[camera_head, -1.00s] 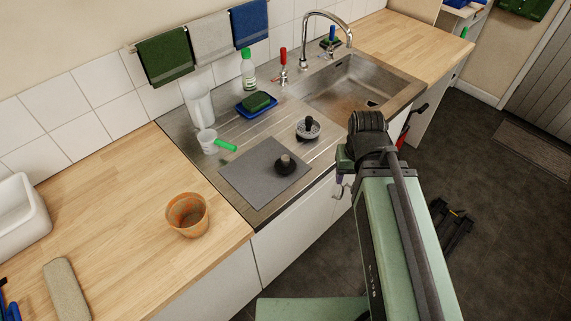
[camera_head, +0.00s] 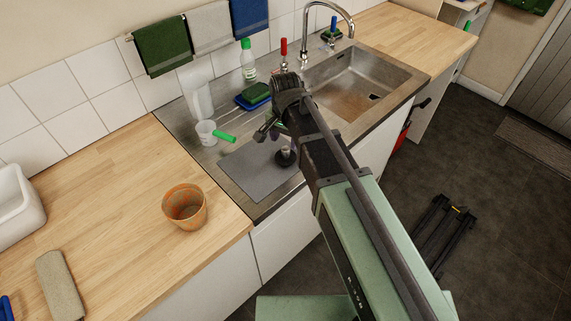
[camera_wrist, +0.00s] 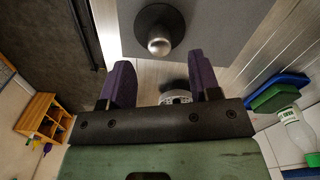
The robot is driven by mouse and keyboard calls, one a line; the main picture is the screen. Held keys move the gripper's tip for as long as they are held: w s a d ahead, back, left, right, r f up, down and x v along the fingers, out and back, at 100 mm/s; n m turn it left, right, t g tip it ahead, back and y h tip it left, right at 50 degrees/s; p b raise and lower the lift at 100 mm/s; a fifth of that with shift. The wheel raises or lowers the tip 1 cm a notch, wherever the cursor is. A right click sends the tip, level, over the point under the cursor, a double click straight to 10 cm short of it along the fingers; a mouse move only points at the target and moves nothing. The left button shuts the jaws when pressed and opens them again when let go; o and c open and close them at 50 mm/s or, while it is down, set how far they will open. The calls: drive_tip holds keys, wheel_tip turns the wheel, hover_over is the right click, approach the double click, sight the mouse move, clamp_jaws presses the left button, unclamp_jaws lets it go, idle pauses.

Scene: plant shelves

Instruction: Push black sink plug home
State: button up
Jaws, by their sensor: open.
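The black sink plug (camera_head: 286,157), a round black disc with an upright knob, stands on the grey mat (camera_head: 252,178) on the draining board. In the wrist view the plug (camera_wrist: 152,40) shows its knob, with a pale shiny top, just beyond the fingertips. My gripper (camera_wrist: 159,62) is open and empty, its two purple fingers apart and not around the plug. In the head view my gripper (camera_head: 272,136) is beside the plug, above the mat's far edge, partly hidden by my arm. A metal strainer (camera_wrist: 176,97) shows partly between the fingers; my arm hides it in the head view.
The sink basin (camera_head: 345,85) and tap (camera_head: 330,20) lie to the right. A terracotta pot (camera_head: 185,207) stands on the left counter.

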sight(286, 148)
wheel_tip(286, 148, down, 6)
drive_tip(key=b, duration=0.5)
drive_tip(key=shift+f, duration=0.1)
drive_tip(key=shift+r, duration=0.25)
clamp_jaws()
drive_tip(key=shift+r, duration=0.1)
